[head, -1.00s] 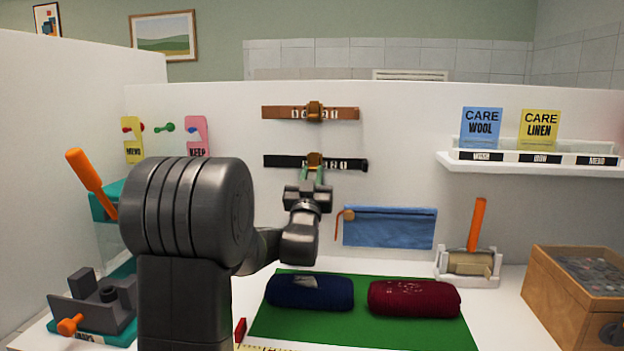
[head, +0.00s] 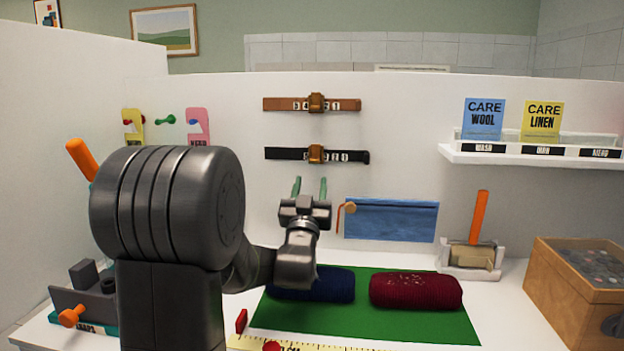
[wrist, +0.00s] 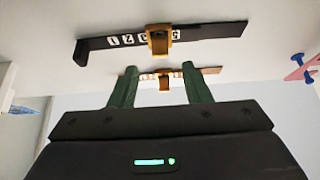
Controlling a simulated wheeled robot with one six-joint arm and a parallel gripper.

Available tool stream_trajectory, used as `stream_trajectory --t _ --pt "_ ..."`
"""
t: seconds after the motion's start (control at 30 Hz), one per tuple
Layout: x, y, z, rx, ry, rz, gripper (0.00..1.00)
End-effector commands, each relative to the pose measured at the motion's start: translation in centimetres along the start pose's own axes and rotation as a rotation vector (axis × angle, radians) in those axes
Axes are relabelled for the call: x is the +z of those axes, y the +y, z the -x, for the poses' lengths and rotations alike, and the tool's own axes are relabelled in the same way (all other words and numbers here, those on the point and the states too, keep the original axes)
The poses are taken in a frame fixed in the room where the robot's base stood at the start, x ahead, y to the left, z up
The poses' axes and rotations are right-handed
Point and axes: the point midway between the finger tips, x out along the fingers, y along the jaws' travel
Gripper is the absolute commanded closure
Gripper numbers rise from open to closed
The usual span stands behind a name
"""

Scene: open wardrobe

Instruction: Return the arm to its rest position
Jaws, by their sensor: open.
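My gripper (head: 309,188) is open and empty, with two green fingers pointing up, in front of the back wall. It is below the black strap (head: 280,154) with its brass buckle and apart from it. In the wrist view the gripper's fingers (wrist: 157,88) stand apart with nothing held between them, and the black strap (wrist: 205,36) crosses above them. My arm's dark links fill the left middle of the head view and hide part of what lies behind.
A brown strap (head: 283,104) hangs higher. Right of my gripper hangs a blue pouch (head: 390,221). Navy (head: 335,285) and maroon (head: 415,290) rolls lie on a green mat (head: 365,322). A shelf (head: 530,155) and wooden box (head: 560,290) stand right.

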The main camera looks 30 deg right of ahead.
Motion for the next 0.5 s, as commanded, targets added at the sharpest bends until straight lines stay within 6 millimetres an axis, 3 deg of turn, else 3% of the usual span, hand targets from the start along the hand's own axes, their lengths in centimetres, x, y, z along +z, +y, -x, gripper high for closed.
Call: stream_trajectory --t 0.13,0.5 --pt "-0.05 -0.01 0.71 0.000 0.001 0.000 0.56" --pt "-0.04 -0.01 0.34 0.000 0.001 0.000 0.56"
